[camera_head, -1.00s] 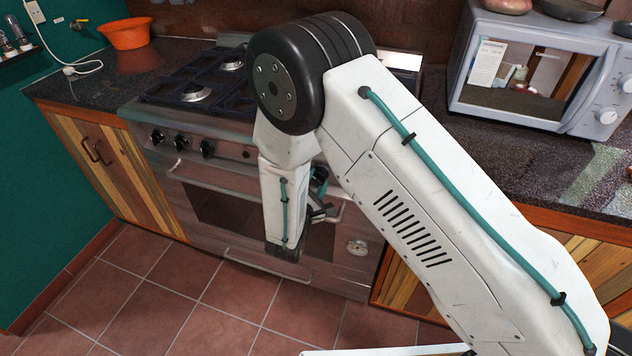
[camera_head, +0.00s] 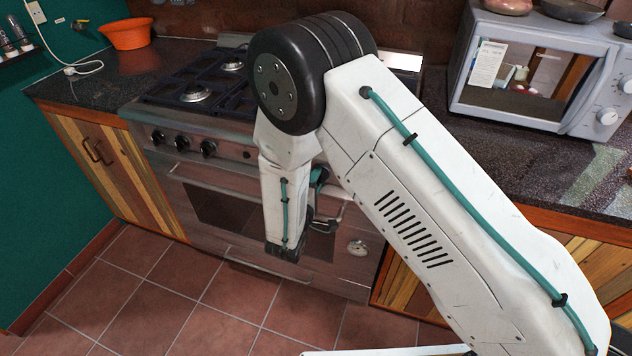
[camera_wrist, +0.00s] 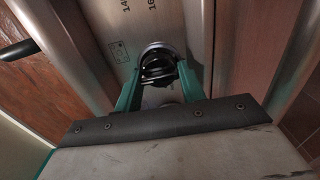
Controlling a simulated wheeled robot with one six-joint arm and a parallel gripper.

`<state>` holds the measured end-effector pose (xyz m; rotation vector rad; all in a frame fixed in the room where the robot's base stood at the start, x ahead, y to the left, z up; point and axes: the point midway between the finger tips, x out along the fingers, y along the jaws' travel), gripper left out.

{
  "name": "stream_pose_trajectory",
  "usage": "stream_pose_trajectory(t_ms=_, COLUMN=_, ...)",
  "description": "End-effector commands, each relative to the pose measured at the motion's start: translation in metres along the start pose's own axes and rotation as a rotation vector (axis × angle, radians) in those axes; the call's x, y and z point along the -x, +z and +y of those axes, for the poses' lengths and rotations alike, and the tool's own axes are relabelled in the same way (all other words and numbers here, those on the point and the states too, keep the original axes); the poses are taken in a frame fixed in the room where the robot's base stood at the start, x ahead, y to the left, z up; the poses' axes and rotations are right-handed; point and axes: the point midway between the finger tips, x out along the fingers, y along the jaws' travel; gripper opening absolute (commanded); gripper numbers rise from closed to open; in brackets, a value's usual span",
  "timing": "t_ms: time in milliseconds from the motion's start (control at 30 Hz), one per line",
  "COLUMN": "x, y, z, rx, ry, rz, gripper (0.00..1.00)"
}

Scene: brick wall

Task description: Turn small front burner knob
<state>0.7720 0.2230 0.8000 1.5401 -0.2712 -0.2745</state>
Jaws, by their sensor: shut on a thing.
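A black burner knob (camera_wrist: 158,66) with a pale ring sits on the steel oven panel in the wrist view. My gripper (camera_wrist: 160,74) has its two teal fingers on either side of this knob, closed on it. In the head view my arm hides the held knob and the fingertips. The stove (camera_head: 240,183) stands between the counters. Several other black knobs, such as this one (camera_head: 208,148), show on its front left of my arm.
Oven handle bars cross the stove front below the knobs. An orange bowl (camera_head: 127,33) stands on the left counter. A microwave (camera_head: 540,70) stands on the right counter. The tiled floor in front is clear at left.

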Motion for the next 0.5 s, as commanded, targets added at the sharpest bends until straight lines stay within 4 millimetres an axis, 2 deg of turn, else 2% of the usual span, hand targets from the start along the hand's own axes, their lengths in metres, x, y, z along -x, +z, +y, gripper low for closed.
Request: stream_pose_trajectory(t_ms=500, x=0.0009, y=0.0004, z=-0.0011, rx=-0.028, ry=-0.003, rz=0.001, gripper=0.17)
